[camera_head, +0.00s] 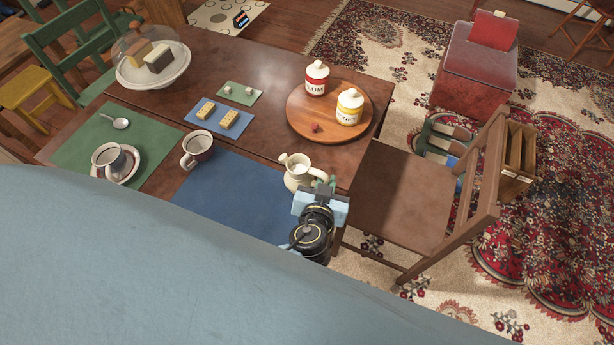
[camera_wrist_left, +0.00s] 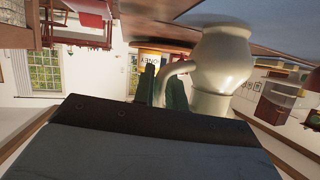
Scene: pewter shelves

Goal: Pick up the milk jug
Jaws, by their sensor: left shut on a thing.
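The milk jug (camera_head: 297,172) is cream white and stands upright at the right front of the brown table, by the blue mat's corner. In the left wrist view the jug (camera_wrist_left: 222,62) shows upside down, with its handle (camera_wrist_left: 172,72) toward my fingers. My left gripper (camera_head: 323,184) is at the jug's right side. Its green fingers (camera_wrist_left: 161,88) are shut on the jug's handle. I cannot tell whether the jug's base touches the table. My right gripper is not in view.
A round wooden board (camera_head: 296,127) holds a red-labelled jar (camera_head: 316,78) and a yellow-labelled jar (camera_head: 349,107) behind the jug. A wooden chair (camera_head: 400,195) is close on the right.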

